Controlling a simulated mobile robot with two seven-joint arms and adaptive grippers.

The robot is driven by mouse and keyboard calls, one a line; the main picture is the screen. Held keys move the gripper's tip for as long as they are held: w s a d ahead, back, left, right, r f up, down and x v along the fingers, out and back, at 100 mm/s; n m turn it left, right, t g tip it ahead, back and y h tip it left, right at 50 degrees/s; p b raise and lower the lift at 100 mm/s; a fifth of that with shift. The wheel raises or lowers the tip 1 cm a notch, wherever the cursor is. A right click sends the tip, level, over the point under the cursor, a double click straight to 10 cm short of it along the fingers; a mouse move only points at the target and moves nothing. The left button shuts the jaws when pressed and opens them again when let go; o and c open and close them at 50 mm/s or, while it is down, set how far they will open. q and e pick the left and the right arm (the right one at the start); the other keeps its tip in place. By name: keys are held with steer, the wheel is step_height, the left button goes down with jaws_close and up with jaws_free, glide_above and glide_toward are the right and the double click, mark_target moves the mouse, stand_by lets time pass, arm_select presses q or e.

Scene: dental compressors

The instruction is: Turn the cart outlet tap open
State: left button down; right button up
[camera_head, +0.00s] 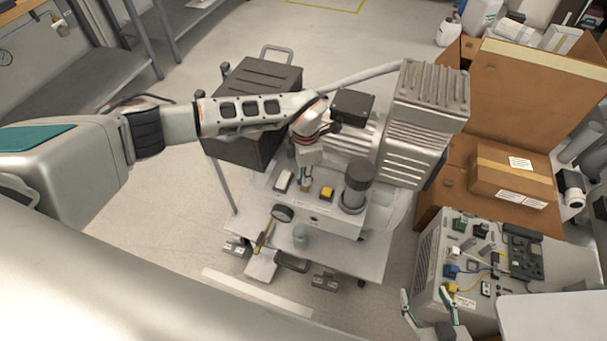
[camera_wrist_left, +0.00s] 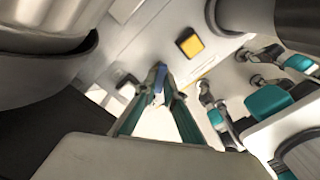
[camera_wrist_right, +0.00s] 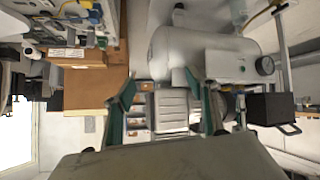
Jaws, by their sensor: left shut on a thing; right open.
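The cart outlet tap appears as a small blue handle (camera_wrist_left: 159,78) in the left wrist view. My left gripper (camera_wrist_left: 160,88) is shut on this handle, with its teal fingers on either side. The tap's body is mostly hidden by the fingers. In the head view my left gripper (camera_head: 305,182) reaches down onto the cart's control panel (camera_head: 315,213), beside a yellow button (camera_head: 327,193). My right gripper (camera_head: 425,295) is open and empty at the lower right, over the edge of a grey bench unit. Its spread fingers (camera_wrist_right: 160,88) also show in the right wrist view.
A ribbed grey compressor (camera_head: 415,125) and a dark cylinder (camera_head: 356,185) stand close to my left gripper. A black case (camera_head: 255,85) sits behind my left arm. Cardboard boxes (camera_head: 510,170) stand at right. Floor at left is clear.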

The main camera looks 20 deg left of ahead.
arm_select(q)
steer(key=n+p, duration=0.1)
steer(key=n, duration=0.1)
steer(key=shift+r+n+p, duration=0.25)
steer(key=shift+n+p, duration=0.1)
steer(key=shift+n, duration=0.05)
steer(key=n+p, duration=0.1)
steer(key=n, duration=0.1)
steer(key=shift+n+p, duration=0.3)
steer(key=shift+n, duration=0.1)
steer(key=n+p, duration=0.1)
steer(key=n, duration=0.2)
steer(key=shift+f+p, duration=0.15)
steer(key=shift+p, duration=0.2)
steer(key=shift+f+n+p, duration=0.15)
steer(key=shift+n+p, duration=0.35)
steer(key=shift+n, duration=0.7)
steer(key=c, duration=2.1)
jaws_free()
steer(key=shift+c, duration=0.2)
